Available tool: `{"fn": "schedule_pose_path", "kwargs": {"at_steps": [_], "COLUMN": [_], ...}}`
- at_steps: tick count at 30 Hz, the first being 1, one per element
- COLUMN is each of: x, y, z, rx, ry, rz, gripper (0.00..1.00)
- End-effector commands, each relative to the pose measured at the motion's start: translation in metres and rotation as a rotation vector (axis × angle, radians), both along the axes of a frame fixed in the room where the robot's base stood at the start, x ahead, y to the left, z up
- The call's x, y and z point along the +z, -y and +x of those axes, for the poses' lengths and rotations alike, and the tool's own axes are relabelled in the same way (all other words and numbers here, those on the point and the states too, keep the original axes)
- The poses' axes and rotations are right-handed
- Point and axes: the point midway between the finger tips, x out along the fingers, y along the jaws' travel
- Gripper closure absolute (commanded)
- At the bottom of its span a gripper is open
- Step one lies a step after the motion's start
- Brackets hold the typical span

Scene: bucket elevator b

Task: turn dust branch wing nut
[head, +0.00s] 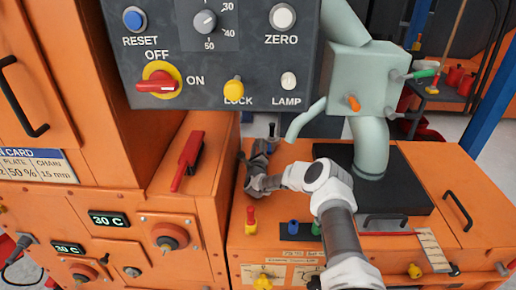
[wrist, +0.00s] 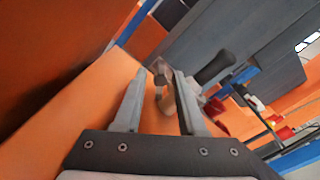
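The pale green dust pipework (head: 368,75) stands at the right in the head view, with a boxy middle and a short side branch (head: 305,120) pointing down-left. My gripper (head: 258,150) is over the orange cabinet top, left of the branch end. In the wrist view my gripper (wrist: 160,105) has its two fingers apart. A small grey-brown piece (wrist: 162,80) shows between and beyond the fingertips, possibly the wing nut; contact is unclear. A dark rounded handle (wrist: 215,67) lies just right of it.
A dark control panel (head: 215,75) with a red switch hangs at the upper left. A red lever (head: 188,160) rises from the orange housing left of my gripper. A black plate (head: 400,190) lies on the cabinet top (head: 440,165) at right. Coloured knobs line the cabinet front.

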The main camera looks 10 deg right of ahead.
Motion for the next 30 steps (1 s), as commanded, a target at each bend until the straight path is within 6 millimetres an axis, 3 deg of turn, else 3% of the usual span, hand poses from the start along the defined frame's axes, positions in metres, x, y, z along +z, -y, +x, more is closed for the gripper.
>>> {"fn": "schedule_pose_path", "kwargs": {"at_steps": [4,10,20,30], "x": [0.0000,0.0000,-0.0004,0.0000], "y": [-0.0003,-0.0003,-0.0004,-0.0004], "z": [-0.0002,-0.0003,-0.0002,-0.0001], "rx": [0.001,0.001,0.001,0.001], "ry": [-0.001,-0.001,-0.002,-0.027], "rz": [0.000,0.000,-0.009,-0.134], "gripper": [0.64,1.00,1.00,1.00]}}
